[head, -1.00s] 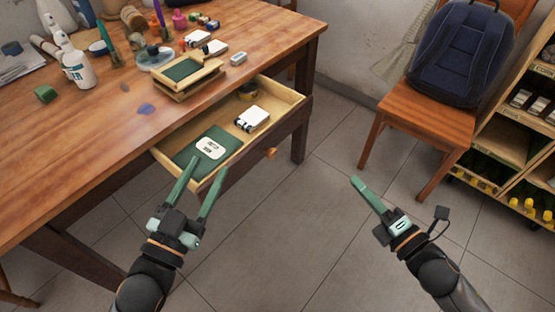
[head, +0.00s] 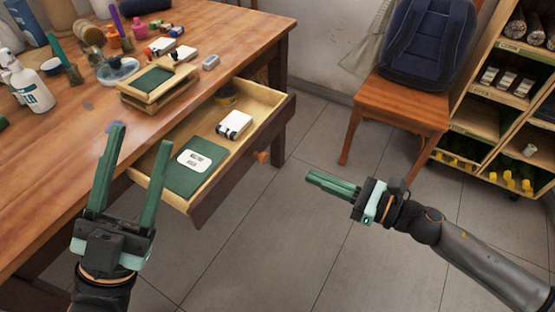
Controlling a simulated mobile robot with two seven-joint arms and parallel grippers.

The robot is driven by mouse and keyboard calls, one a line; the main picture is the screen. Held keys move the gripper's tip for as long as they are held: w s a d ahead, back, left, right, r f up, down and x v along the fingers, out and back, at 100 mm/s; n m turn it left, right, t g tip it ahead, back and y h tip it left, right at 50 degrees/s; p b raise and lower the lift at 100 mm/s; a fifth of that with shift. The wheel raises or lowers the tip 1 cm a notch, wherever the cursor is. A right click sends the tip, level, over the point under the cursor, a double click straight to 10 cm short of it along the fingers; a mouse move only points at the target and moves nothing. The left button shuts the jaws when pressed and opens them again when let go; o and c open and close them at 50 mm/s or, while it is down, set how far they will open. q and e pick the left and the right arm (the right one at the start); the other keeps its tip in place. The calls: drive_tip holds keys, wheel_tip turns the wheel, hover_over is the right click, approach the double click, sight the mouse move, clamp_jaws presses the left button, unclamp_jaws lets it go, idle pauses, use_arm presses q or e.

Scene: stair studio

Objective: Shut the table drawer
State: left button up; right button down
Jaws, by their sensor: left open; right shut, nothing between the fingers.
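The table drawer (head: 240,162) is pulled out from the wooden table (head: 215,50), with its inside showing. A round wooden knob (head: 262,157) is on its front. In the drawer lie a green notebook (head: 183,178) with a white label, a small white wheeled block (head: 234,124) and a dark round item at the back. My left gripper (head: 140,138) is open and empty, left of the drawer's near corner and in front of the table edge. My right gripper (head: 332,184) is shut and empty, over the floor to the right of the knob, apart from it and pointing left.
A wooden tray (head: 158,85) with a green pad stands on the tabletop above the drawer. Bottles, paints and small items crowd the table's far left. A chair (head: 400,105) with a blue backpack (head: 428,45) and a shelf (head: 500,110) stand at right. The floor between is clear.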

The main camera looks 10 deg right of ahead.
sight(265, 157)
drive_tip(key=x, duration=0.8)
drive_tip(key=shift+w+a+p, duration=0.2)
drive_tip(key=shift+a+p, duration=0.1)
drive_tip(key=shift+p, duration=0.05)
use_arm(q)
drive_tip(key=shift+w+a+f+n+y, duration=0.15)
drive_tip(key=shift+w+f+n+y, duration=0.6)
drive_tip(key=shift+f+y, duration=0.2)
drive_tip(key=shift+w+a+f+n+y, duration=0.1)
drive_tip(key=shift+w+f+n+y, duration=0.6)
drive_tip(key=shift+f+y, duration=0.2)
use_arm(e)
drive_tip(key=shift+w+a, duration=0.35)
drive_tip(key=shift+a, duration=0.1)
use_arm(q)
drive_tip(key=shift+s+a, duration=0.1)
use_arm(e)
drive_tip(key=shift+w, duration=0.1)
